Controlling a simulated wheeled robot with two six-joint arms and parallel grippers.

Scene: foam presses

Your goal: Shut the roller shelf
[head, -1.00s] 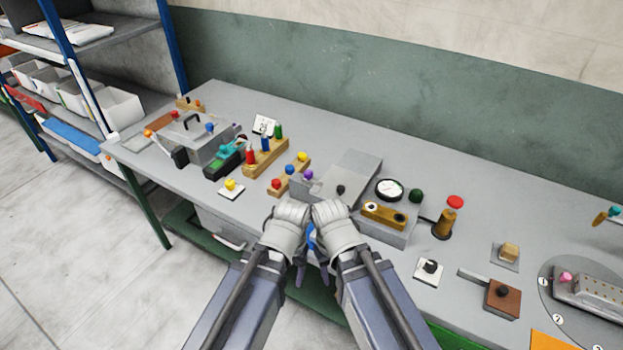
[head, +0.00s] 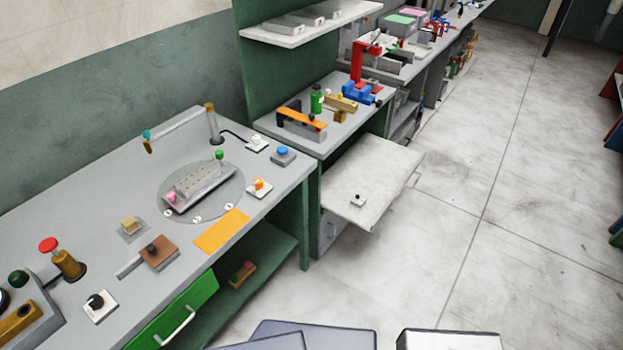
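A pale, flat shelf (head: 378,172), which I take to be the roller shelf, sticks out from under the front edge of the second bench over the floor. A small light block with a dark knob (head: 357,201) sits on it near its near edge. Its runners are hidden. Only parts of my own arms show at the bottom edge of the head view, well short of the shelf. Neither gripper is in the picture, so I cannot see their fingers.
The near grey bench (head: 105,225) carries a round plate, knobs and levers. Below it are a green drawer (head: 172,310) with a white handle and an open green shelf (head: 258,262). The floor (head: 480,240) right of the pulled-out shelf is clear.

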